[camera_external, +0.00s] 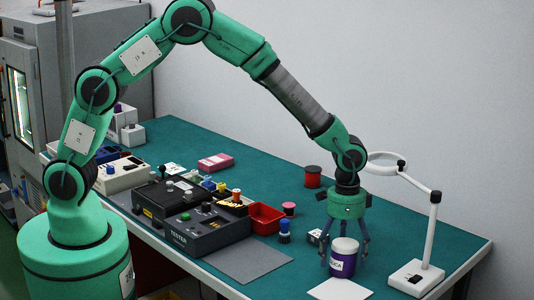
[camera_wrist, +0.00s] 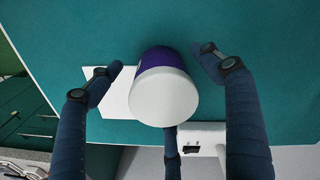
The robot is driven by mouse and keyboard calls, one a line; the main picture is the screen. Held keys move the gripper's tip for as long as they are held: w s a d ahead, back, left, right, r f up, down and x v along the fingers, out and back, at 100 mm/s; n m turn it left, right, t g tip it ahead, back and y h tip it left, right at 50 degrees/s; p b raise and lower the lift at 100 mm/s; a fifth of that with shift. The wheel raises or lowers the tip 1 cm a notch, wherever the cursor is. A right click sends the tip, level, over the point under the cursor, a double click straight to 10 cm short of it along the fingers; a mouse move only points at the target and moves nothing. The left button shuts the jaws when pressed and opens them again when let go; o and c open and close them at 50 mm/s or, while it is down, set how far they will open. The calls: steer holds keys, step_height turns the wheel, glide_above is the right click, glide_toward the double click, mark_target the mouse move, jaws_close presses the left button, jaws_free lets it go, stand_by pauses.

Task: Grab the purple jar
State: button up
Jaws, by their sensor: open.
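The purple jar (camera_external: 343,264) has a white lid and a label, and stands upright near the front edge of the green table. In the wrist view, its white lid (camera_wrist: 163,97) faces the camera, with a purple band of its side showing. My gripper (camera_external: 345,252) points down over the jar with its dark blue fingers spread around it. In the wrist view, two fingers of my gripper (camera_wrist: 158,66) stand left and right of the jar with visible gaps. A third finger shows below the lid. The gripper is open and holds nothing.
A white sheet (camera_external: 340,290) lies beside the jar. A white magnifier lamp (camera_external: 416,279) stands close on the right. A blue-capped item (camera_external: 284,232), a red bin (camera_external: 265,219) and a black tester (camera_external: 205,229) are to the left. A red spool (camera_external: 312,177) is behind.

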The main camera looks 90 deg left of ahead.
steer(key=shift+f, duration=1)
steer(key=c, duration=1.4)
